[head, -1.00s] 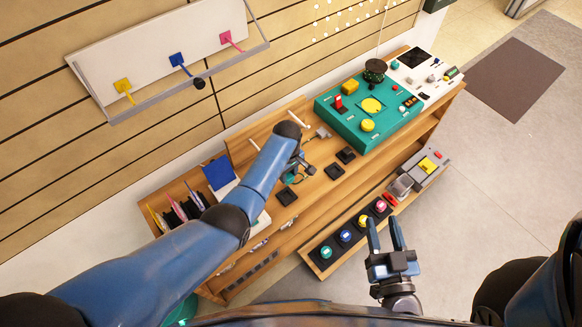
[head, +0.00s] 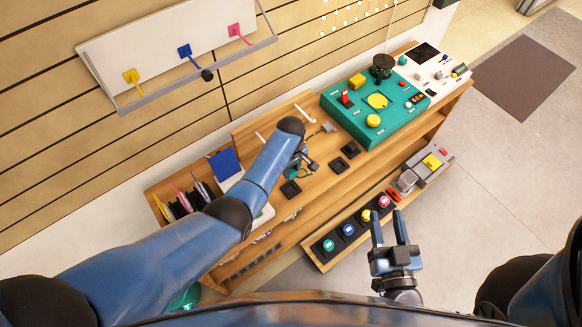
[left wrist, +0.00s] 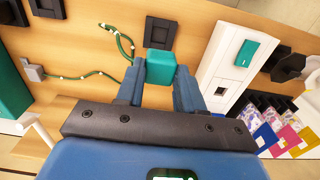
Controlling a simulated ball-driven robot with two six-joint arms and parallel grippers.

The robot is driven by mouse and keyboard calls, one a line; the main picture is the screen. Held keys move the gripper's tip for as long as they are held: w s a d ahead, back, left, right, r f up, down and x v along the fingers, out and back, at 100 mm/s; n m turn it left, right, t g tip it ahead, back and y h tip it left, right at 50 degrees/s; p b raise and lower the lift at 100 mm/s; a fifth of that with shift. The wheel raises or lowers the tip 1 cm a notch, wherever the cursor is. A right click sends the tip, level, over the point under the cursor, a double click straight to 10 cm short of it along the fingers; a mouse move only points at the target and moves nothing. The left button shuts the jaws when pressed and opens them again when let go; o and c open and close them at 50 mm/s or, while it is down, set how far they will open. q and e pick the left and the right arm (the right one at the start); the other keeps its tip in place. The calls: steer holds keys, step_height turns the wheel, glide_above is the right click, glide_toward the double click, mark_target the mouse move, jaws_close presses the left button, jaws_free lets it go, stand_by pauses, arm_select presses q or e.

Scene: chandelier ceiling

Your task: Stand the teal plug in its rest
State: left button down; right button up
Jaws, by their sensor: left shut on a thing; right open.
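The teal plug (left wrist: 160,66) is a small teal block between the fingertips of my left gripper (left wrist: 158,84), which is shut on it in the left wrist view. A black square rest (left wrist: 160,33) with a recessed middle lies just beyond the plug on the wooden bench. I cannot tell how high the plug is above the bench. In the head view my left gripper (head: 302,162) is over the bench near several black square rests (head: 290,188), and the plug is mostly hidden there. My right gripper (head: 390,222) is open and empty in front of the bench.
A green cord (left wrist: 95,75) with white beads lies on the bench near the plug. A white panel (left wrist: 235,68) stands to its right. In the head view, a teal console (head: 350,115) is at the back right, and a lower tray holds coloured buttons (head: 348,229).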

arm_select(q)
steer(key=shift+f+b, duration=3.3)
steer(key=shift+f, duration=0.5)
steer(key=shift+f, duration=0.1)
steer(key=shift+f+b, duration=0.6)
steer(key=shift+f+b, duration=0.8)
steer(key=shift+b, duration=0.05)
stand_by(0.5)
steer(key=c, duration=0.6)
jaws_free()
steer(key=shift+c, duration=1.3)
